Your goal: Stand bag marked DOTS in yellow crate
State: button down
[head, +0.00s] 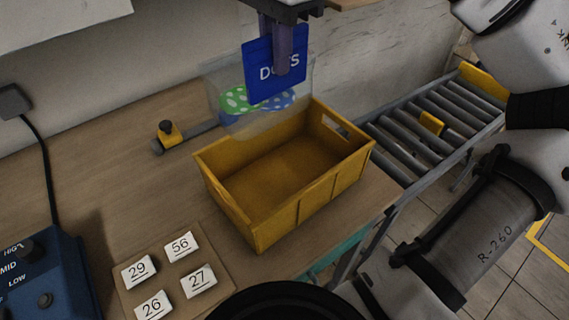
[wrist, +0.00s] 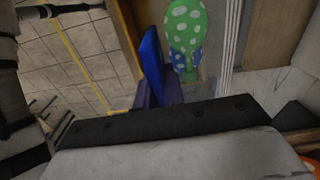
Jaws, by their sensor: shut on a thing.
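A board with numbered tiles (head: 181,246) lies in front of the crate. A roller conveyor (head: 425,135) runs to the right.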

aim_at(277, 93)
notch_tip(277, 93, down, 20)
jog(key=shift+p, duration=0.35)
jog(key=shift+s, duration=0.1)
jog(key=c, duration=1.5)
grip_release()
notch_tip(277, 93, up, 12)
jog(key=shift+r+b, duration=0.15)
jog(key=shift+b, duration=0.15)
